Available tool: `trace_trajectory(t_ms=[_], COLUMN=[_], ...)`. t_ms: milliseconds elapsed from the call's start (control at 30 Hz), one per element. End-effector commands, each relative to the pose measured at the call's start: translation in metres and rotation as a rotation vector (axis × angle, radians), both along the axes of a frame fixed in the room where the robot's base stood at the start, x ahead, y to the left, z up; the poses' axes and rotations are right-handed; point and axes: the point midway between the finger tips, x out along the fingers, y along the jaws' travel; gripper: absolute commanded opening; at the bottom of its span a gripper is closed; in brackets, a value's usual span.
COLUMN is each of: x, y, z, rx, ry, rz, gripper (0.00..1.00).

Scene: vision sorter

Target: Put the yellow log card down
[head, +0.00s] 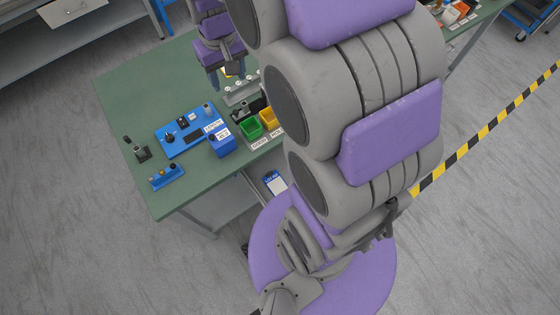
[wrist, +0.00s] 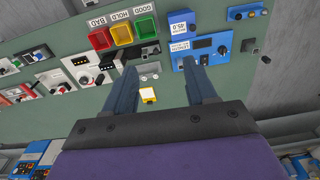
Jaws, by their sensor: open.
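The yellow log card (wrist: 148,95) is a small yellow square with a pale middle. In the wrist view it appears to lie on the green table top (wrist: 75,125), in the gap between my fingers. My gripper (wrist: 162,75) is open, with one dark blue finger on each side of the card and space between. The gripper's height above the table is hard to judge.
Red (wrist: 99,39), yellow (wrist: 122,33) and green (wrist: 146,28) bins stand in a row beyond my fingers. A blue box (head: 222,143) and a blue instrument panel (head: 180,131) stand on the table. A grey rack (head: 242,91) is close to my gripper.

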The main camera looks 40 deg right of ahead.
Motion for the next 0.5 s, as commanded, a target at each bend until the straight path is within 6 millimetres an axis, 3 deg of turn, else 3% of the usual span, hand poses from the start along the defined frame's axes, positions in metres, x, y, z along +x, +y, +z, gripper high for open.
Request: trace_trajectory(t_ms=[33,300,500], x=[-0.023,-0.141,-0.213], y=[0.005,0.023,0.029], z=[0.006,0.012,0.006], rx=[0.000,0.002,-0.002], ry=[0.012,0.106,0.165], rz=[0.004,0.021,0.034], gripper=[0.56,0.56,0.56])
